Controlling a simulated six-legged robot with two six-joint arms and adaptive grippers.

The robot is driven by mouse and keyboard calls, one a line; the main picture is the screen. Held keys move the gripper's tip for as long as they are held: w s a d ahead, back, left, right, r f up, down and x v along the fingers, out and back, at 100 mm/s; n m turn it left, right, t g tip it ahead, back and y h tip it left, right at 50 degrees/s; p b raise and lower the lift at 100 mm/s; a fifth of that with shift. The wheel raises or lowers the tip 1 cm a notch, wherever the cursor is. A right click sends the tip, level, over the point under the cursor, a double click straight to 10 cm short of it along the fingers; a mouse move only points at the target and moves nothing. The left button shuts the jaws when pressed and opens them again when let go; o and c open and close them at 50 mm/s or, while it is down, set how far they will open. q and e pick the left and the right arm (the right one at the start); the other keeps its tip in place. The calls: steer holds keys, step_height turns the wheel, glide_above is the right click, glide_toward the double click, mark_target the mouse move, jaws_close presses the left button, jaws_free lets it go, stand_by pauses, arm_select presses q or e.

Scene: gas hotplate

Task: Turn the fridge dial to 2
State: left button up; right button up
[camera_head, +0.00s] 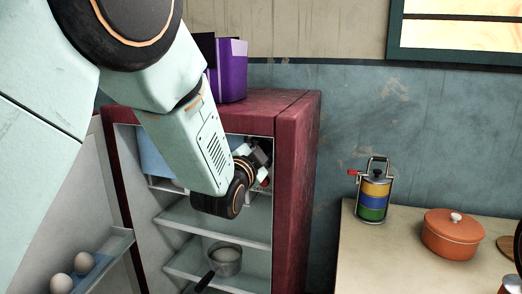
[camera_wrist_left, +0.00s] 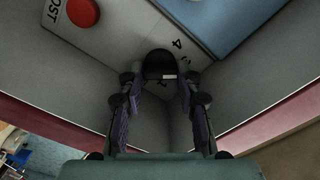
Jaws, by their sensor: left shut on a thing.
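The maroon fridge (camera_head: 298,150) stands open in the head view, and my left arm reaches into its upper part. My left gripper (camera_head: 262,160) is at the top right of the interior. In the left wrist view, my left gripper (camera_wrist_left: 160,88) is shut on the black fridge dial (camera_wrist_left: 160,64), with one finger on each side. A pale mark shows on the dial's lower edge. A figure 4 is printed just above and right of it; the figure 2 cannot be made out. A red button (camera_wrist_left: 83,12) sits on the same panel, beside partly cut-off lettering.
A saucepan (camera_head: 225,258) stands on a lower shelf. The open fridge door at left holds eggs (camera_head: 84,263). A purple box (camera_head: 231,70) is on top of the fridge. A counter (camera_head: 405,265) at right bears a striped canister (camera_head: 375,195) and an orange pot (camera_head: 453,236).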

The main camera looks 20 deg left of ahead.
arm_select(q)
steer(key=shift+f+m, duration=0.15)
steer(key=shift+m, duration=1.75)
steer(key=shift+f+m, duration=0.1)
steer(key=shift+m, duration=1.8)
steer(key=o, duration=0.9)
steer(key=shift+s, duration=0.1)
steer(key=shift+r, duration=0.1)
steer(key=s, duration=1.2)
steer(key=shift+a, duration=0.15)
